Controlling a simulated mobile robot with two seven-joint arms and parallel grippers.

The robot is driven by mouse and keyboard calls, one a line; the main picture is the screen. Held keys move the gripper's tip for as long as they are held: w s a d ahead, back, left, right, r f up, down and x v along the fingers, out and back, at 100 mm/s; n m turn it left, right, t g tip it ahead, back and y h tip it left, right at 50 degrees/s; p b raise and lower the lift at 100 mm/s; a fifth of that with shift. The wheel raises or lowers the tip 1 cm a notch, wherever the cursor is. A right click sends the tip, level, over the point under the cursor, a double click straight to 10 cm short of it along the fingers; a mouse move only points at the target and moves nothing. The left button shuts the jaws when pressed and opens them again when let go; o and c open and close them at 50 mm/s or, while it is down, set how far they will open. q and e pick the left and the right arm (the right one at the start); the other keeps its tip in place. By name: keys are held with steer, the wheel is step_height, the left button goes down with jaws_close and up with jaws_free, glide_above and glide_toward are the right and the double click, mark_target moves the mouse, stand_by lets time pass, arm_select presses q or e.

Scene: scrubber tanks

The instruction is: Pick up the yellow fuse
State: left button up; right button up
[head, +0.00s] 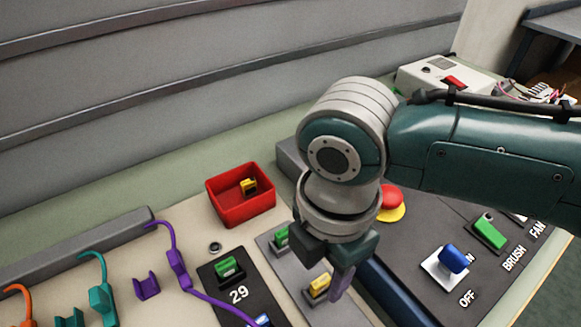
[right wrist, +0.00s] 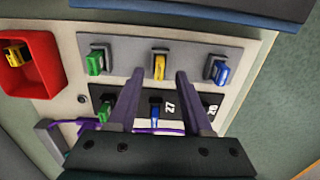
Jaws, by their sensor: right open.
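A yellow fuse (head: 319,286) stands in a grey strip in the head view. It also shows at the middle of that strip in the right wrist view (right wrist: 159,66). A second yellow fuse (head: 249,186) lies in the red bin (head: 240,216); it shows at the left edge of the right wrist view (right wrist: 15,54). My right gripper (right wrist: 160,76) is open and empty, its two purple fingers pointing at the strip's yellow fuse, which appears between the tips. I cannot tell whether they touch it. My left gripper is not in view.
Green (right wrist: 96,62) and blue (right wrist: 220,72) fuses flank the yellow one on the grey strip (right wrist: 128,60). A black panel with numbered fuses lies alongside. A red button (head: 391,197), a blue switch (head: 453,259) and a green switch (head: 489,231) sit to the right. Coloured cables and connectors lie left.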

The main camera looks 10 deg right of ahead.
step_height(320, 180, down, 2)
steer(key=shift+f, duration=0.1)
steer(key=shift+c, duration=0.2)
jaws_close()
stand_by(0.4)
